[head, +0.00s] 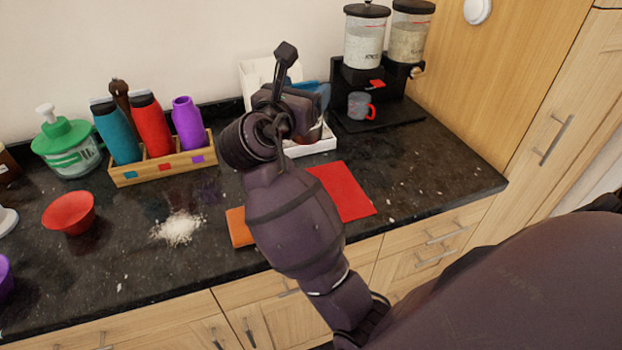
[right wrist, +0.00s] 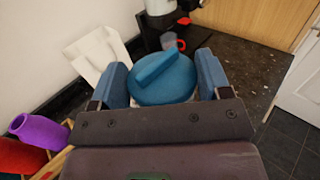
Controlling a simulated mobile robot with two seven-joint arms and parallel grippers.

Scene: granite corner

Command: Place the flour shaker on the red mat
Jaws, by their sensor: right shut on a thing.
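The flour shaker (right wrist: 163,85), as I take it, is a round thing with a blue lid and a raised bar on top. It sits between the two blue fingers of my right gripper (right wrist: 163,80), which is shut on it. In the head view my right gripper (head: 312,98) is at the back of the counter, over the white tray (head: 312,148), and mostly hides the shaker. The red mat (head: 345,192) lies flat on the counter in front of the tray, its left part hidden by my arm. My left gripper is not in view.
An orange mat (head: 239,228) lies left of the red one, partly covered by my arm. A wooden rack (head: 160,171) with several bottles, a red bowl (head: 70,212) and spilled white powder (head: 178,228) are left. A dispenser stand (head: 385,112) with a cup (head: 358,105) stands behind right.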

